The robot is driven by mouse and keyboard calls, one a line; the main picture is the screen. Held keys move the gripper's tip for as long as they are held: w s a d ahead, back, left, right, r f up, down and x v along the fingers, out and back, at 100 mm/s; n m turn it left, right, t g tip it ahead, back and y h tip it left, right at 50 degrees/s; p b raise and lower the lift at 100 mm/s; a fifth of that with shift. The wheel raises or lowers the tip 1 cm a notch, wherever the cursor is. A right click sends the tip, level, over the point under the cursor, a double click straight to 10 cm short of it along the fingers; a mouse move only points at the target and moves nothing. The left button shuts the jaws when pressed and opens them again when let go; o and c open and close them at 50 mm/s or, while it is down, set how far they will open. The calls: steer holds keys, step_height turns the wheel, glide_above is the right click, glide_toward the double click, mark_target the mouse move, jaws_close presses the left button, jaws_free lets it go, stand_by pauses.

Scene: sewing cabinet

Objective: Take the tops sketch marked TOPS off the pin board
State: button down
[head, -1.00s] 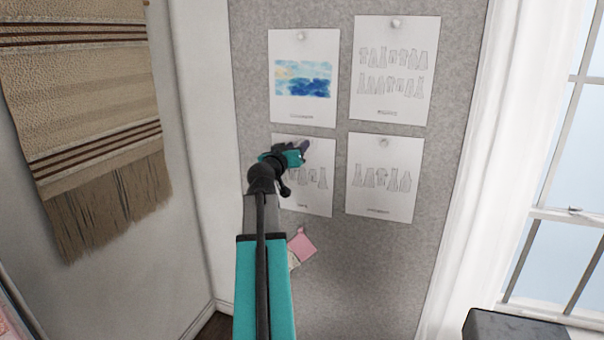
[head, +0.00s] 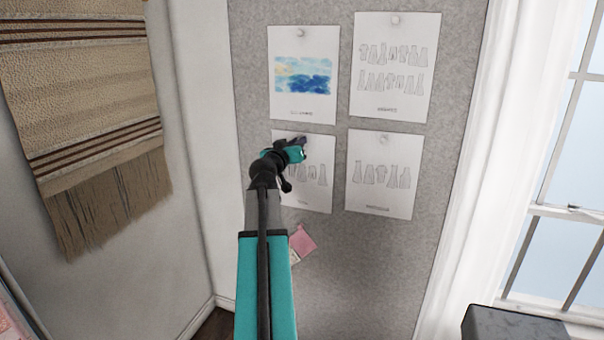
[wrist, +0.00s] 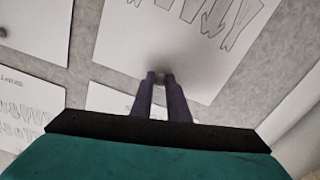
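The lower-left sheet (head: 306,187) hangs on the grey pin board with a row of garment drawings and a short caption too small to read. My arm and gripper cover its upper left part. My gripper (head: 302,142) is at the top edge of this sheet. In the wrist view, two purple fingers of my gripper (wrist: 160,78) point at the board at the sheet's edge. A small grey pin (wrist: 160,74) shows between their tips. I cannot tell whether the fingers press on it. The sheet's drawings (wrist: 205,15) show beyond the fingers.
Other pinned sheets are a blue painting (head: 302,78) above, a two-row sketch (head: 395,68) at upper right and a one-row sketch (head: 383,172) at right. Pink and pale swatches (head: 303,243) hang below. A woven hanging (head: 85,110) is at left, a window at right.

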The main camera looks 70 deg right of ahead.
steer(key=shift+r, duration=0.1)
stand_by(0.3)
steer(key=shift+a+r+b, duration=0.15)
steer(key=shift+r+b, duration=1)
steer(key=shift+r, duration=2.15)
steer(key=shift+a+r, duration=0.15)
steer(key=a+b, duration=0.4)
steer(key=a, duration=1.5)
steer(key=shift+w+a, duration=0.2)
steer(key=shift+b, duration=0.3)
